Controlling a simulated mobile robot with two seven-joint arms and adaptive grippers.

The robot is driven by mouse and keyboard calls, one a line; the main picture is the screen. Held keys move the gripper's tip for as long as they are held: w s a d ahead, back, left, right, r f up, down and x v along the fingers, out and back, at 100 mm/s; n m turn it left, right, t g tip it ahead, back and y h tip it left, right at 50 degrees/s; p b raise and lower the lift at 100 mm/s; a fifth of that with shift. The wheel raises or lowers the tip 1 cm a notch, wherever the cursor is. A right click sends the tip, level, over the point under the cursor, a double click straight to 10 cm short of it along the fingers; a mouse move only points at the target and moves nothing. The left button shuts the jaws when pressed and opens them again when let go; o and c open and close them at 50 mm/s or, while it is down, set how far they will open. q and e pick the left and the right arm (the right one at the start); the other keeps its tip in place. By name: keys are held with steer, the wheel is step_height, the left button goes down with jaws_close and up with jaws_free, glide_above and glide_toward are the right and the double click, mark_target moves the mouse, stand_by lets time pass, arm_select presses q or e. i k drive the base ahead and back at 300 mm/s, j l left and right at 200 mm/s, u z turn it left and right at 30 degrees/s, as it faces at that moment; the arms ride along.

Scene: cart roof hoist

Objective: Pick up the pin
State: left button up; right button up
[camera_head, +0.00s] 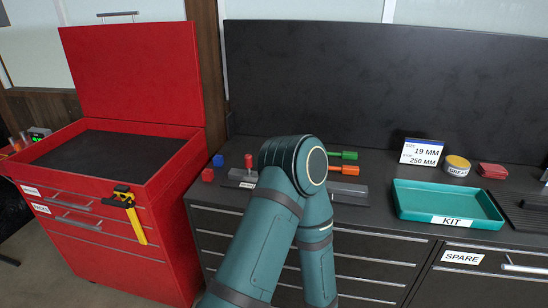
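I cannot tell for sure which thing is the pin. A green-handled piece (347,155) and an orange-handled piece (347,169) lie on the dark counter (390,205), and their left ends go behind my arm. A small red knob (248,160) stands upright left of my arm, by a labelled grey block. My teal arm rises from the bottom middle, bends at a joint in front of the counter and hides part of it. Neither gripper shows, so what they hold cannot be seen.
A red tool chest (170,180) with its lid up stands left, a yellow clamp-like tool (128,200) at its edge. A teal KIT tray (410,199), a size sign (422,152), a yellow-topped tin (457,166) and a red item (492,171) are right. Small blue (218,160) and red (208,175) blocks lie left.

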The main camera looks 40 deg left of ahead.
mark_target(248, 158)
steer(key=u, duration=1.65)
steer(key=i+j, duration=0.3)
steer(key=j, duration=0.15)
steer(key=i+j, duration=0.3)
steer(key=j, duration=0.2)
steer(key=i+j+z, duration=0.15)
steer(key=z, duration=0.35)
steer(key=i+j+z, duration=0.1)
steer(key=j+z, duration=0.35)
steer(key=l, duration=0.15)
